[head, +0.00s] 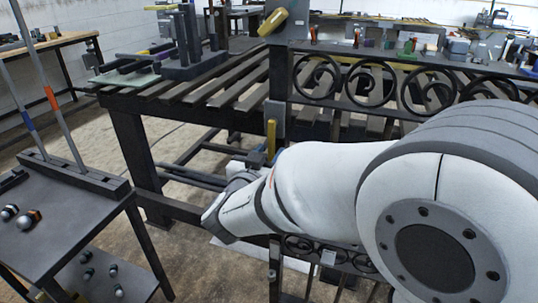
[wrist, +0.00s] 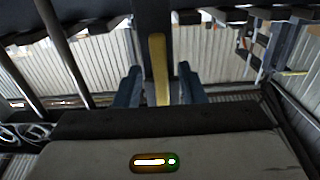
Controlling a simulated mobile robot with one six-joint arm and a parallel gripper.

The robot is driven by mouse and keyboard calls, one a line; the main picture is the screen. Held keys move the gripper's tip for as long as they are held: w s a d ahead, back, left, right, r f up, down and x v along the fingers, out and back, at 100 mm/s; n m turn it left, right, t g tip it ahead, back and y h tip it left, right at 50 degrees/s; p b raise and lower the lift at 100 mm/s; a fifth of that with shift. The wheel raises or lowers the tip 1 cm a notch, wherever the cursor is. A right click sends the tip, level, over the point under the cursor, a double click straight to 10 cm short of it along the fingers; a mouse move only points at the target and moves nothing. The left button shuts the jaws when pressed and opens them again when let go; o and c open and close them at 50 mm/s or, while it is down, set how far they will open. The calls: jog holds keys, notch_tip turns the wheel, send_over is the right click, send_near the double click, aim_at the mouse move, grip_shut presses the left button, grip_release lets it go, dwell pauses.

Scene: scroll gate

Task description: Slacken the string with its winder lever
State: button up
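A yellow upright lever (head: 271,140) stands on the dark gate post, below the scroll panel; I take it for the winder lever. It also shows in the wrist view (wrist: 158,68), upright near the middle. My gripper (head: 262,158) is beside its lower part in the head view. In the wrist view my gripper (wrist: 160,84) has one blue finger on each side of the lever, with gaps visible, so it is open and not closed on it. A second yellow handle (head: 273,22) sits tilted higher on the same post. I cannot make out the string.
The scroll gate panel (head: 375,84) runs right from the post. A slatted bench (head: 200,92) stands behind, with a dark fixture on it. A dark side table (head: 62,222) with rods and knobs is at left. My arm hides the lower right.

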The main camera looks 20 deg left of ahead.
jog(key=shift+c, duration=0.3)
grip_shut()
dwell(0.3)
